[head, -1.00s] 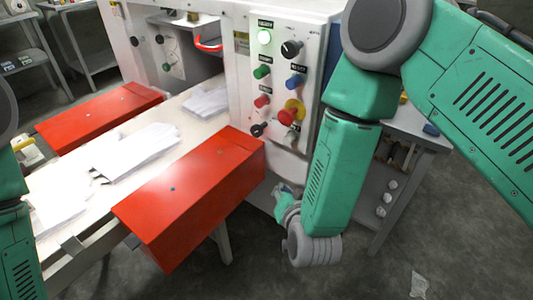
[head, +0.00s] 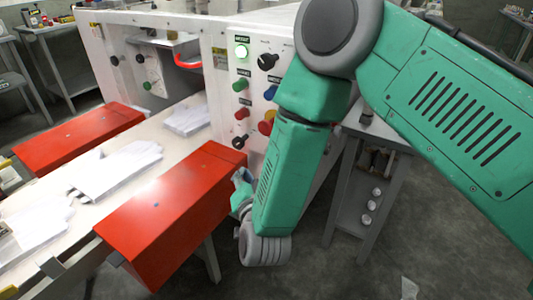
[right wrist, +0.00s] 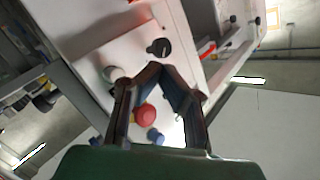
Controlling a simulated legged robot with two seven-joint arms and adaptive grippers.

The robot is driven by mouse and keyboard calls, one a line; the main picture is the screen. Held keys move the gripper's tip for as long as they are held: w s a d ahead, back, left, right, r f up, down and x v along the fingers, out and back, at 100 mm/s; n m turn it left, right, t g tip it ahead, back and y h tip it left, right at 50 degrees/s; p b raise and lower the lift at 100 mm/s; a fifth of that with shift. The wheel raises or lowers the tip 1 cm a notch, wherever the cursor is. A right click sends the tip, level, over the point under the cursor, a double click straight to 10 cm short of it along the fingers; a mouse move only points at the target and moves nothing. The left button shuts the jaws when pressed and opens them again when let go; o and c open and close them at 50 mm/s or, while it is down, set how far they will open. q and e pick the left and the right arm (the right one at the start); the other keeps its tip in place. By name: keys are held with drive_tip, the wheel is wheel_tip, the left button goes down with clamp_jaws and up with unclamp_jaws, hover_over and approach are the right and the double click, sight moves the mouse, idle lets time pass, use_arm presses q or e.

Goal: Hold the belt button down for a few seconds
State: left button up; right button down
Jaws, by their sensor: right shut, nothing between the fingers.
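The control panel (head: 255,75) stands upright on the white machine. The labels are too small to read, so I cannot tell which is the belt button. My right gripper (head: 240,190) is low, below the panel beside the red cover. In the right wrist view its fingers (right wrist: 153,69) are shut and empty, with a black knob (right wrist: 158,47) and a red mushroom button (right wrist: 145,115) beyond. My left gripper is out of view.
Two red covers (head: 170,215) (head: 75,138) flank the white belt table (head: 95,205), which carries white gloves (head: 118,168). A grey side table (head: 358,205) stands right of the machine. Open floor lies at the lower right.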

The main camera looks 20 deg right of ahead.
drive_tip(key=w+d, duration=0.4)
drive_tip(key=d, duration=0.1)
drive_tip(key=shift+w+d+b, duration=0.15)
drive_tip(key=shift+d+b, duration=0.1)
drive_tip(key=shift+b, duration=0.1)
drive_tip(key=shift+w+d, duration=0.1)
drive_tip(key=shift+d, duration=0.05)
idle(1.2)
drive_tip(key=shift+w+d, duration=0.15)
drive_tip(key=shift+d, duration=0.05)
drive_tip(key=shift+w+d+r, duration=0.1)
drive_tip(key=shift+w+d, duration=0.15)
drive_tip(key=shift+d, duration=0.1)
idle(0.8)
drive_tip(key=shift+s+a, duration=0.1)
idle(3.2)
drive_tip(key=shift+s+a, duration=0.45)
drive_tip(key=shift+a, duration=0.15)
drive_tip(key=shift+s+a+p, duration=0.3)
drive_tip(key=shift+s+a, duration=0.5)
drive_tip(key=shift+a, duration=0.2)
drive_tip(key=shift+s+a+p, duration=0.25)
drive_tip(key=shift+s+a, duration=0.5)
drive_tip(key=shift+a, duration=0.25)
